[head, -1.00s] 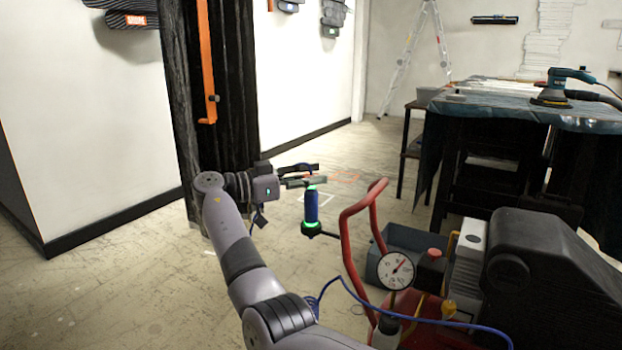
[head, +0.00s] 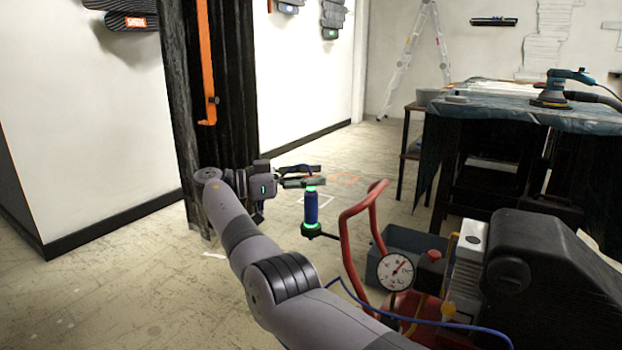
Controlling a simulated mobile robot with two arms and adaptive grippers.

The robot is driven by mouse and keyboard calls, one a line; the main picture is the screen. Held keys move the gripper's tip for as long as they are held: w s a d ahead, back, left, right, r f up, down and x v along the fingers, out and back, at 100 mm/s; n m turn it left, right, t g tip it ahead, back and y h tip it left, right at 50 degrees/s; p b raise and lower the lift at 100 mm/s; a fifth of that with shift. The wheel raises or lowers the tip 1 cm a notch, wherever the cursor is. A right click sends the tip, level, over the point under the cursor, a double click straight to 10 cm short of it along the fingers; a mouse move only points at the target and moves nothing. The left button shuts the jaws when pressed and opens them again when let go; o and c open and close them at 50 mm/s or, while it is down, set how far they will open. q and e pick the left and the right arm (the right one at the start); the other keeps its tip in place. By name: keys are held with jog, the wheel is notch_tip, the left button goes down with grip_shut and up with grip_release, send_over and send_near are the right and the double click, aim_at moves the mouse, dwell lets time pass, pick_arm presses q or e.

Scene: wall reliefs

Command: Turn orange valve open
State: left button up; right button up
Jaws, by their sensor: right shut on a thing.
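My right gripper (head: 302,177) reaches in low in the middle of the head view, its fingers pointing right. It is shut at the top of an upright blue cylinder (head: 310,208) with glowing green rings at its upper and lower ends. The near finger hides the cylinder's top. A thin dark bar runs from the cylinder's foot towards the red tube frame. I cannot make out an orange valve for certain; an orange strip with a hooked lower end (head: 208,75) hangs on the dark post. My left gripper is not in view.
A machine with a red tube frame (head: 348,250), a round gauge (head: 395,271) and a black housing (head: 535,270) fills the lower right. A grey bin (head: 405,240) stands behind it. The dark post (head: 185,90) is left of my gripper. A covered table (head: 570,119) stands back right.

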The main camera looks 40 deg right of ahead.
aim_at(311, 176)
jog(key=o, duration=1.2)
notch_tip(311, 176, up, 10)
jog(key=shift+f, duration=0.1)
dwell(0.3)
